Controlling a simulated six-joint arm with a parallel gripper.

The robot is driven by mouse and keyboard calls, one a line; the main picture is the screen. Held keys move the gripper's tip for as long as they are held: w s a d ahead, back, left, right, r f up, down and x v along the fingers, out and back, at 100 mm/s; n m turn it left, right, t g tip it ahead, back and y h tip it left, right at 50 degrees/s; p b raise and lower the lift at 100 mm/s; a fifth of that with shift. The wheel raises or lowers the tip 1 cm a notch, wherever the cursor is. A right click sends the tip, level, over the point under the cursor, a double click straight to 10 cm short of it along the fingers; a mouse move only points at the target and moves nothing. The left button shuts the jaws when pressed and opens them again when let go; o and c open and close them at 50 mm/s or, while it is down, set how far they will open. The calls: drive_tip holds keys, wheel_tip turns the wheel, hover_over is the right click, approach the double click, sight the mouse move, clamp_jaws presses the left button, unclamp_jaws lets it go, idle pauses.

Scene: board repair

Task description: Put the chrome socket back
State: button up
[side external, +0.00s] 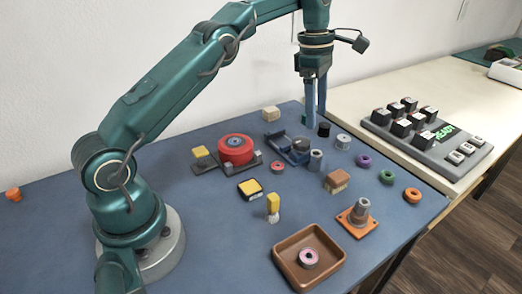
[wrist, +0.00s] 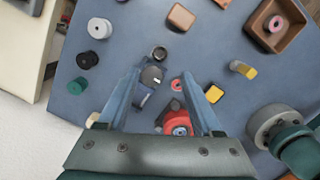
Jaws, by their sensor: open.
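A small chrome cylinder, which looks like the chrome socket (side external: 316,160), stands upright on the blue mat in the side view. In the wrist view the socket (wrist: 159,53) shows from above as a ring with a dark hole, just beyond my fingertips. Another grey metal cylinder (side external: 361,208) stands on an orange square base (side external: 347,222) near the front right. My gripper (side external: 315,117) points down above the back of the mat, open, with nothing between its fingers; in the wrist view its fingers (wrist: 165,78) are spread. A dark blue holder (side external: 298,157) lies beside the socket.
A red round part (side external: 235,150), a black cylinder (side external: 324,129) and a grey spool (side external: 343,141) stand nearby. A brown tray (side external: 283,259) holds a pink-and-white ring. A keypad unit (side external: 430,143) sits at right.

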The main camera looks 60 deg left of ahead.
drive_tip(key=s+d+r+m+t, duration=0.2)
drive_tip(key=s+d+r+m, duration=0.2)
drive_tip(key=s+r+m, duration=0.6)
drive_tip(key=s+d+f+m+t, duration=0.1)
drive_tip(key=s+f+m, duration=0.2)
drive_tip(key=s+m, duration=0.3)
drive_tip(key=s+f+m+t+y, duration=0.1)
drive_tip(key=s+f+m, duration=0.3)
drive_tip(key=s+m, duration=0.3)
drive_tip(key=shift+s+d+f+m+t, duration=0.25)
drive_tip(key=shift+s+d+m+t, duration=0.1)
drive_tip(key=shift+s+t, duration=0.1)
